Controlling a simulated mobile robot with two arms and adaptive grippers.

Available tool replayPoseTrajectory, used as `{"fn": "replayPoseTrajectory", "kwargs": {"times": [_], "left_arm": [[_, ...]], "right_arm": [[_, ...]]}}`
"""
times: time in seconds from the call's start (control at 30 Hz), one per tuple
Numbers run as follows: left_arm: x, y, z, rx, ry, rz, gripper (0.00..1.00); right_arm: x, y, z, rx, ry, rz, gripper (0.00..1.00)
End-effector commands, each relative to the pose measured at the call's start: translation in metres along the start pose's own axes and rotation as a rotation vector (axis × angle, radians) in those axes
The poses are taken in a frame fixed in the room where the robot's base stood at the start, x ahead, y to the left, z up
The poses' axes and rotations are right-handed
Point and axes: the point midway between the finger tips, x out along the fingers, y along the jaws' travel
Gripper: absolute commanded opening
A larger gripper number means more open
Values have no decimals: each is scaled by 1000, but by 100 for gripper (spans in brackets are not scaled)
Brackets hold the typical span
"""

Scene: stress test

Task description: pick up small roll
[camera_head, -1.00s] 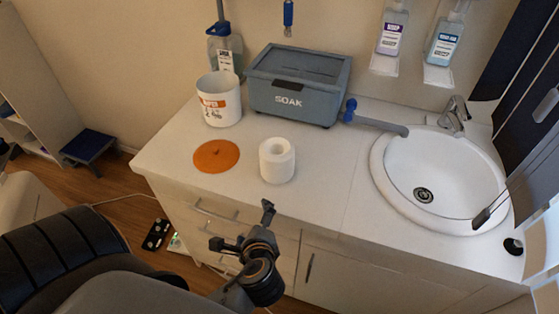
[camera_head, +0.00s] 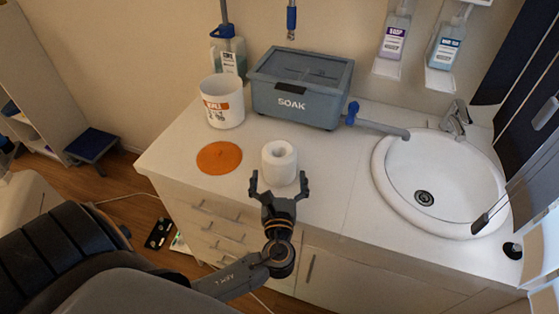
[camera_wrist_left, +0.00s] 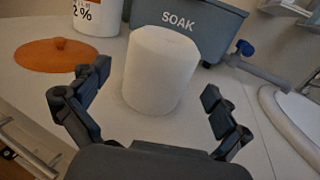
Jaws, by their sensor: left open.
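The small white roll (camera_head: 279,161) stands upright on the white counter, with its core hole facing up. It also shows in the left wrist view (camera_wrist_left: 159,70), between the fingers and a little beyond them. My left gripper (camera_head: 279,182) is open at the counter's front edge, its two fingers spread to either side of the roll's near side. In the left wrist view the open left gripper (camera_wrist_left: 150,98) does not appear to touch the roll. My right gripper is not clearly visible.
An orange disc (camera_head: 219,158) lies left of the roll. A white tub (camera_head: 223,105) and a grey SOAK box (camera_head: 298,92) stand behind it. A sink (camera_head: 440,180) is at the right. The counter (camera_head: 335,185) is clear just right of the roll.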

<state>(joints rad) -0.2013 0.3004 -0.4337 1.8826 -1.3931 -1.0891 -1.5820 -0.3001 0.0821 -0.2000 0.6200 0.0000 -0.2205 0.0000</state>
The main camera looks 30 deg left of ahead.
Motion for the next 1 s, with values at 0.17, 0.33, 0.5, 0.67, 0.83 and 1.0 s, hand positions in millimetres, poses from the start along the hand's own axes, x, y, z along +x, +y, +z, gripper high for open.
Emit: {"fn": "replayPoseTrajectory", "kwargs": {"times": [0.17,0.33,0.5,0.67,0.83,1.0], "left_arm": [[13,0,1,0,0,1,100],[35,-1,2,1,-1,2,100],[58,-2,-1,-1,0,2,100],[64,-2,-2,-2,1,0,100],[64,-2,-3,-3,1,0,96],[63,-2,-3,-2,2,1,61]], "right_arm": [[-3,0,0,0,0,0,40],[-12,0,-1,0,0,0,40],[-16,0,-2,0,1,0,40],[-16,0,-2,0,1,-1,40],[-16,-1,-2,1,1,-2,40],[-16,-2,-2,1,1,-3,40]]}}
